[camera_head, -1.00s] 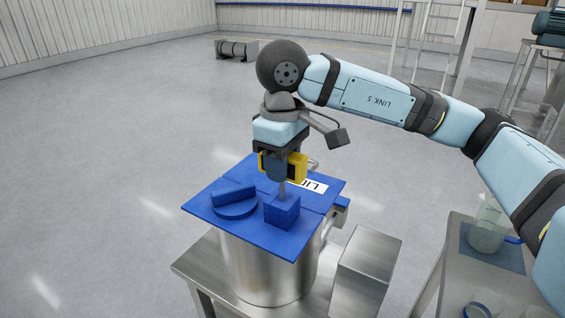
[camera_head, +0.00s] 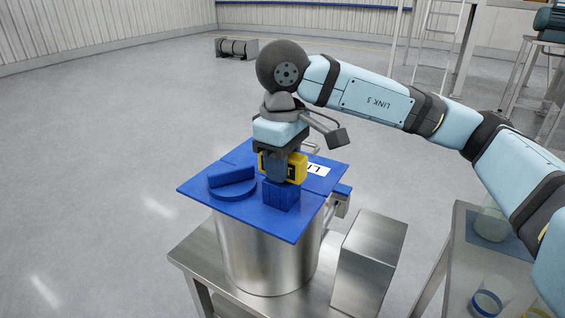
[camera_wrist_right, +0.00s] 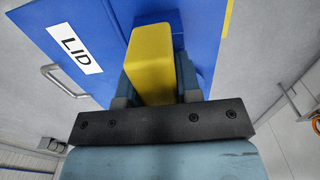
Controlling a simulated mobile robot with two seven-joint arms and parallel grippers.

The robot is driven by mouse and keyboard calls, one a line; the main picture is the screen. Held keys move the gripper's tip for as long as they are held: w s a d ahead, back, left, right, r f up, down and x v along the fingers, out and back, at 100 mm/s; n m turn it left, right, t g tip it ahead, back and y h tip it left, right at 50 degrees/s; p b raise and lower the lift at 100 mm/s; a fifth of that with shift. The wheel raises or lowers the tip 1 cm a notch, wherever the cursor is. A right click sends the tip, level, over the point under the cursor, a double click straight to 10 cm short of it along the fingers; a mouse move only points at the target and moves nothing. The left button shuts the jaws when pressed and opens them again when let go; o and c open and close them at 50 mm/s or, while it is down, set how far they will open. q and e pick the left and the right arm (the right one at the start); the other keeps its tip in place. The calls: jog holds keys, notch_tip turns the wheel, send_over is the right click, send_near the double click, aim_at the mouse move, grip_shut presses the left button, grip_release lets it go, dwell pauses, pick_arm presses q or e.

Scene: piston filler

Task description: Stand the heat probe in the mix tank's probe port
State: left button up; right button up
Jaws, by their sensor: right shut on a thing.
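The heat probe shows as a yellow head (camera_head: 297,168) in the head view, low over the blue port block (camera_head: 281,196) on the tank's blue lid. Its metal rod is not visible, and the head is at or just above the block's top. My right gripper (camera_head: 276,172) is shut on the probe from above, which looks upright. In the right wrist view the yellow head (camera_wrist_right: 151,62) sits between the fingers of my right gripper (camera_wrist_right: 155,88). The steel mix tank (camera_head: 262,255) stands below the lid. My left gripper is not in view.
A raised round blue cap (camera_head: 232,184) is on the lid left of the block. A steel box (camera_head: 372,250) stands on the steel table (camera_head: 192,258) right of the tank. Glass vessels (camera_head: 492,296) stand on another table at right. The floor at left is clear.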

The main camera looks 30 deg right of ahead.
jog(key=o, duration=1.1)
jog(key=shift+c, duration=0.2)
notch_tip(320, 180, up, 14)
jog(key=p, duration=0.1)
jog(key=shift+p, duration=0.35)
